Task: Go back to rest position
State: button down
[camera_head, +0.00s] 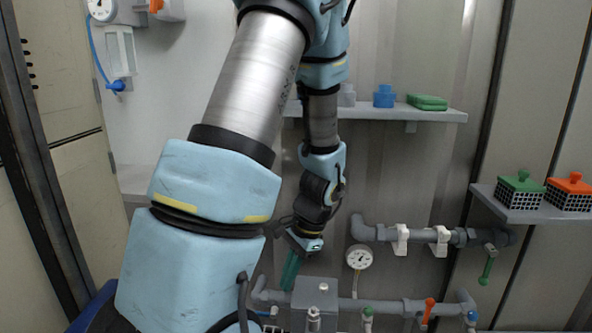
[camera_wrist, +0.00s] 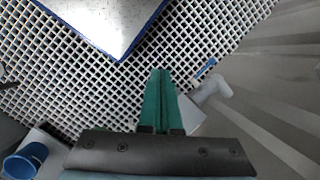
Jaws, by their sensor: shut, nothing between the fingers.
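My gripper (camera_head: 290,270) has green fingers that point down, beside the grey pipework low on the wall in the head view. In the wrist view my gripper (camera_wrist: 160,72) shows its two green fingers pressed together with nothing between them. The fingers are above a white grid floor (camera_wrist: 70,65). My arm crosses the middle of the head view and hides part of the wall and shelf behind it.
A grey pipe (camera_head: 385,306) with valves and a gauge (camera_head: 359,257) runs close to the gripper. A shelf (camera_head: 430,115) holds a blue vessel (camera_head: 384,97) and a green case (camera_head: 428,102). A side shelf (camera_head: 520,211) holds green-lidded (camera_head: 519,189) and orange-lidded (camera_head: 570,192) baskets.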

jog(key=a+r+n+t+h+p, duration=0.1)
jog(key=r+n+p, duration=0.2)
jog(key=r+p, duration=0.5)
jog(key=a+r+n+h+p, duration=0.1)
jog(key=a+r+n+p, duration=0.1)
jog(key=r+p, duration=0.6)
jog(key=s+a+r+n+t+h+p, duration=0.1)
jog(key=r+n+p, duration=0.4)
jog(key=r, duration=1.3)
jog(key=a+p, duration=0.1)
jog(key=p, duration=0.2)
jog(key=shift+r+t+h+p, duration=0.25)
jog(key=shift+t+h+p, duration=0.05)
jog(key=shift+p, duration=0.1)
